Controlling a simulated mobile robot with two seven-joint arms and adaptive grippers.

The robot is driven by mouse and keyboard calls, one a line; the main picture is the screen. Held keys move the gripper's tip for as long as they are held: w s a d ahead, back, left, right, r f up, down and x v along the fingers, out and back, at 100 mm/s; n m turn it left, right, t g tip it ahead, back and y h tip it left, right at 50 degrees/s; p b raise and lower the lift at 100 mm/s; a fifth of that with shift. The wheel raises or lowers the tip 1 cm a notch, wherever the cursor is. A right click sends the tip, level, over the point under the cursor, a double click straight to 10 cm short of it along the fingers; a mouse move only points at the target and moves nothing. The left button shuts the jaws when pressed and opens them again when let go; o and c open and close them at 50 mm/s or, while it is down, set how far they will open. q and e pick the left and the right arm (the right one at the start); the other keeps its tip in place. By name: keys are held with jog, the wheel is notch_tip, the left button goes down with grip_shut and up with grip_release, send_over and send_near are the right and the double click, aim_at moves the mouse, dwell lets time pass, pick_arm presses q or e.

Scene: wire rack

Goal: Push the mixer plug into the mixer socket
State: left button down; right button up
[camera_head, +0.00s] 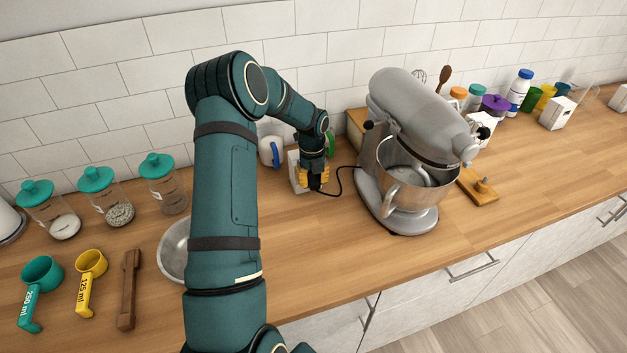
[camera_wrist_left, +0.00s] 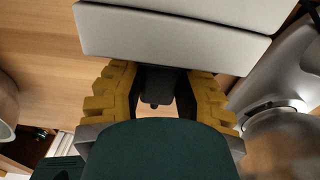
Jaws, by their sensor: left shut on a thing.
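The mixer plug (camera_wrist_left: 157,85) is dark and sits between the yellow fingers of my left gripper (camera_head: 314,179), which is shut on it. The gripper also shows in the left wrist view (camera_wrist_left: 160,98). The mixer socket is a white box (camera_head: 296,172) on the counter, right by the gripper and partly hidden by it. Its pale body (camera_wrist_left: 175,35) fills the top of the wrist view, with the plug right up against its edge. I cannot tell whether the plug is inside it. A black cord (camera_head: 344,178) runs from the plug to the grey stand mixer (camera_head: 410,120).
A mug with a blue handle (camera_head: 272,150) stands behind the gripper. A metal bowl (camera_head: 174,250) is partly hidden by my arm. Lidded jars (camera_head: 107,197), measuring cups (camera_head: 89,275) and a wooden tool (camera_head: 129,289) lie left. The counter in front of the gripper is clear.

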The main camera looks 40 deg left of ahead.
aim_at(311, 174)
pick_arm(q)
jog(key=shift+w+a+r, duration=0.1)
jog(key=shift+w+a, duration=0.15)
jog(key=shift+a, duration=0.25)
jog(key=c, duration=0.9)
grip_release()
jog(key=shift+o, duration=1.2)
jog(key=shift+a, duration=0.1)
jog(key=shift+r, duration=0.15)
notch_tip(311, 174, up, 12)
jog(key=shift+a+f, duration=0.15)
jog(key=shift+f, duration=0.05)
jog(key=shift+w, duration=0.1)
